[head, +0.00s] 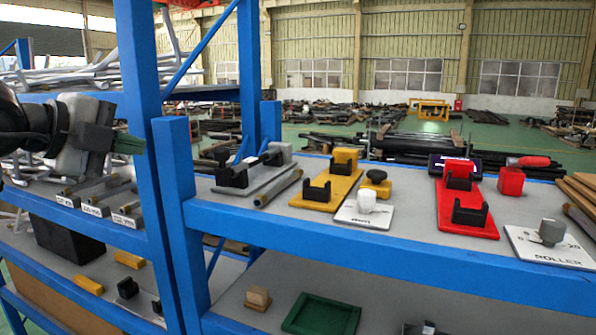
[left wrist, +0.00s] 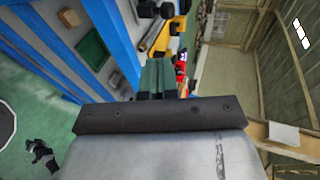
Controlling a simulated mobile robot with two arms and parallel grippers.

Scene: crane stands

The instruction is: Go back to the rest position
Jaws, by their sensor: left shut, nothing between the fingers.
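My left gripper (head: 130,144) is at the left of the head view, raised in front of the blue rack, with its fingers pointing right. It is shut and holds nothing. In the left wrist view its closed greenish fingers (left wrist: 158,76) show beyond the dark gripper body. It is apart from the shelves and from everything on them.
Blue posts (head: 184,210) stand close to the left gripper. The right shelf carries a yellow stand (head: 325,190), a red stand (head: 467,205), a grey stand (head: 255,178) and a roller plate (head: 550,248). A green tray (head: 322,314) lies on the lower shelf.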

